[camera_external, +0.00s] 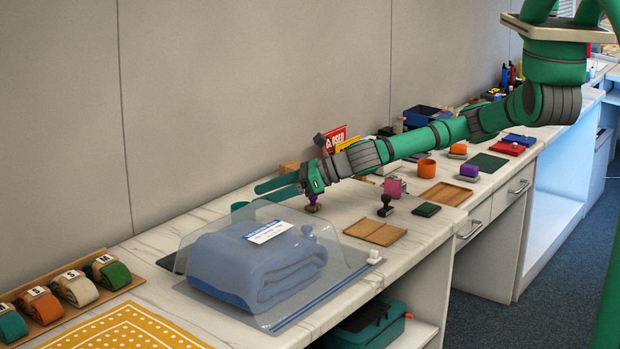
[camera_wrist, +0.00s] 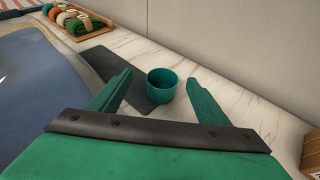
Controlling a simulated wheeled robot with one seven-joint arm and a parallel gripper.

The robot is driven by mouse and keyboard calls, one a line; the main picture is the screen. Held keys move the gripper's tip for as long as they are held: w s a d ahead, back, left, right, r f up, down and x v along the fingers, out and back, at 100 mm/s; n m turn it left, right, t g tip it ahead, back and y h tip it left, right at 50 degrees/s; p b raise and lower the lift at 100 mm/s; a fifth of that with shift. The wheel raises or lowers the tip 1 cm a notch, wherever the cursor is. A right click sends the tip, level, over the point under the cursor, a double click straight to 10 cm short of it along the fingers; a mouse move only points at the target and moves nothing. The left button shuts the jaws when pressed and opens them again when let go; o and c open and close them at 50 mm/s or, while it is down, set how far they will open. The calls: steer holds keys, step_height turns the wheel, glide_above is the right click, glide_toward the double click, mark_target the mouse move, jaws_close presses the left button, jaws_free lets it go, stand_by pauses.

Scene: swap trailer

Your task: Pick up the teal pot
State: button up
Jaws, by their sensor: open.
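The teal pot (camera_wrist: 162,92) is a small, round, open-topped cup. In the wrist view it stands ahead of my gripper (camera_wrist: 160,78), in line with the gap between the two green fingers, partly over a dark flat mat. My fingers are spread apart and empty, one to each side of the pot in the picture. In the external view my gripper (camera_external: 261,193) reaches left, low over the marble counter. A bit of the pot (camera_external: 238,206) shows just beyond the fingertips, mostly hidden by the clear bag.
A clear bag with a folded blue blanket (camera_external: 260,265) lies in front of my gripper. A wooden stamp (camera_external: 312,203) stands close by the wrist. The dark mat (camera_wrist: 115,72) lies beside the pot. The wall (camera_external: 200,100) runs behind. Rolled bands on a tray (camera_external: 75,295) sit left.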

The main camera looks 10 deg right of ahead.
steer(key=shift+w+f, duration=0.25)
steer(key=shift+f, duration=0.2)
steer(key=shift+a+f, duration=0.25)
steer(key=x, duration=0.4)
steer(key=shift+w+a+f, duration=0.1)
steer(key=shift+a+f, duration=0.1)
steer(key=shift+a, duration=0.1)
steer(key=shift+f+x, duration=0.15)
steer(key=shift+x, duration=1.15)
steer(key=shift+f+x, duration=0.2)
steer(key=shift+x, duration=1.1)
steer(key=shift+d, duration=0.2)
steer(key=shift+c, duration=0.7)
steer(key=c, duration=1)
